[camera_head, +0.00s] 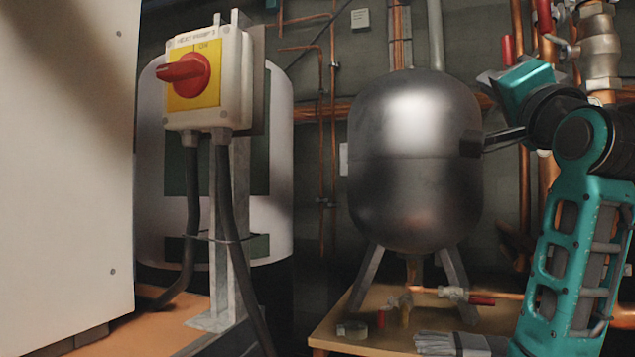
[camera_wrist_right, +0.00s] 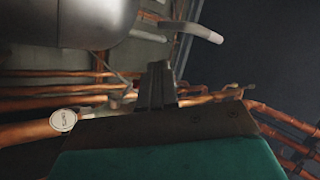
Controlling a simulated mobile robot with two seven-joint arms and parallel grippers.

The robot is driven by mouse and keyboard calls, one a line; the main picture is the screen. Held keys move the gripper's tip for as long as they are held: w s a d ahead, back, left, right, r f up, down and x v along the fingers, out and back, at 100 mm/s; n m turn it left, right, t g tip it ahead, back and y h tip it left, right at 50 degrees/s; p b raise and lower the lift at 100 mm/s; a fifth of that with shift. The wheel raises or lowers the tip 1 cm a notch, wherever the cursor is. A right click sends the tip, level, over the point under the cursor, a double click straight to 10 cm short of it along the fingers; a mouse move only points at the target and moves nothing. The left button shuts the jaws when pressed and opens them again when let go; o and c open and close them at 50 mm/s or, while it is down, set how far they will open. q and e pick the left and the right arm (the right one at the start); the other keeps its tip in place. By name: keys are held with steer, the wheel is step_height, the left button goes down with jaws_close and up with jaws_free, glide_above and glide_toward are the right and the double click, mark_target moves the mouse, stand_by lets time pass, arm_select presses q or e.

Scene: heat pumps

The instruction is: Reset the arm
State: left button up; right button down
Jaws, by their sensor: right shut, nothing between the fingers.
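My right arm (camera_head: 580,240), teal and black, comes in at the right of the head view. It is bent, with its forearm upright and its wrist at the top. My right gripper (camera_head: 486,142) points left from the wrist, in front of or beside the right side of the grey metal tank (camera_head: 415,160). I cannot tell whether it touches the tank. In the right wrist view the gripper's dark fingers (camera_wrist_right: 157,84) are together and hold nothing. The tank's underside (camera_wrist_right: 98,22) shows at the upper left there. My left gripper is in neither view.
A switch box (camera_head: 208,78) with a red rotary handle on a yellow plate stands at the left on a metal post. A white panel (camera_head: 65,160) fills the left edge. Copper pipes (camera_head: 322,130) run behind. A wooden platform (camera_head: 350,325) under the tank bears valves and a glove (camera_head: 452,343).

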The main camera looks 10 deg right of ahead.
steer(key=w+a+f+n+g+y, duration=0.1)
steer(key=w+a+f+n+g, duration=0.3)
steer(key=f, duration=0.7)
steer(key=w+f+n+t+y, duration=0.1)
steer(key=w+f, duration=0.6)
steer(key=f, duration=0.5)
steer(key=s+a+f+n+g+y, duration=0.1)
steer(key=a+f+n+g, duration=0.1)
steer(key=f, duration=0.9)
steer(key=a+f+n+g, duration=0.2)
steer(key=f, duration=1)
steer(key=s+a+f+n+g+y, duration=0.1)
steer(key=s+f, duration=0.3)
steer(key=f, duration=0.3)
steer(key=s+a+f+n+g, duration=0.1)
steer(key=s+a+f+n, duration=0.1)
steer(key=s+f, duration=0.35)
steer(key=s+a+f+n+g+y, duration=0.1)
steer(key=s+f+g, duration=0.1)
steer(key=f, duration=0.7)
steer(key=s+a+f+n+g, duration=0.1)
steer(key=s+a+f, duration=0.1)
steer(key=s+f, duration=0.3)
steer(key=s+a+f+n+g, duration=0.1)
steer(key=s+f, duration=0.4)
steer(key=s, duration=0.5)
steer(key=shift+a+f+y, duration=0.25)
steer(key=shift+a+y, duration=0.15)
steer(key=shift+a, duration=0.1)
steer(key=shift+s, duration=0.1)
